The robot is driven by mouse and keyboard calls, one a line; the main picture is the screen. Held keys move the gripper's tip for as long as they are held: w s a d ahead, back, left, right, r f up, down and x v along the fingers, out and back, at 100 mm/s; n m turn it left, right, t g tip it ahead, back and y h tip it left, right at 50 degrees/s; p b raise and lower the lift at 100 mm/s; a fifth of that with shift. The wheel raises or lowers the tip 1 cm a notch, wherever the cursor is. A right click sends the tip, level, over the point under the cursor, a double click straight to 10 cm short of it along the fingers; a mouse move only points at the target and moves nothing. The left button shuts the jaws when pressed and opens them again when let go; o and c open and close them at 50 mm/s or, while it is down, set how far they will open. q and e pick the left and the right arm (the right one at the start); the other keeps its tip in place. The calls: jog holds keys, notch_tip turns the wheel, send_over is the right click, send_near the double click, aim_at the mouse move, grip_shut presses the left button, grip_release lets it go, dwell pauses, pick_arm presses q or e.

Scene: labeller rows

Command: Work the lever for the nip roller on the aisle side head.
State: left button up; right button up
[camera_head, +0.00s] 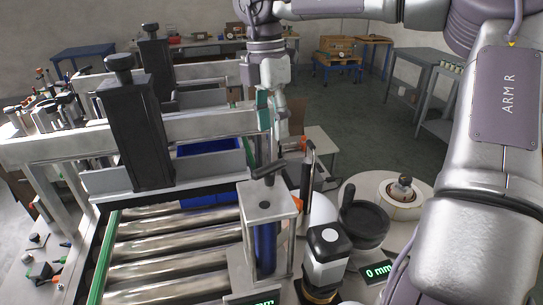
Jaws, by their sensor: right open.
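My right gripper (272,103) hangs at the upper middle, pointing down, its fingers apart with nothing between them. Below it, a grey metal bracket (267,201) holds an upright blue roller (265,247). I cannot tell for sure which of these works the nip roller. The gripper is above both and appears apart from them. My left gripper is out of view.
A steel roller conveyor (165,245) runs at the lower left, under a black column (145,130) and a grey crossbeam. Open floor lies behind.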

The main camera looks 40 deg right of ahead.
aim_at(271, 164)
jog(key=f, duration=0.2)
jog(key=f+p, duration=0.1)
jog(key=f, duration=0.1)
jog(key=shift+w+a, duration=0.25)
notch_tip(271, 164, down, 4)
jog(key=shift+w+d+p, duration=0.1)
jog(key=shift+d+p, duration=0.05)
jog(key=shift+p, duration=0.45)
jog(key=shift+f, duration=0.3)
jog(key=shift+s+f, duration=0.15)
jog(key=shift+s, duration=0.1)
jog(key=shift+w+f, duration=0.1)
grip_shut()
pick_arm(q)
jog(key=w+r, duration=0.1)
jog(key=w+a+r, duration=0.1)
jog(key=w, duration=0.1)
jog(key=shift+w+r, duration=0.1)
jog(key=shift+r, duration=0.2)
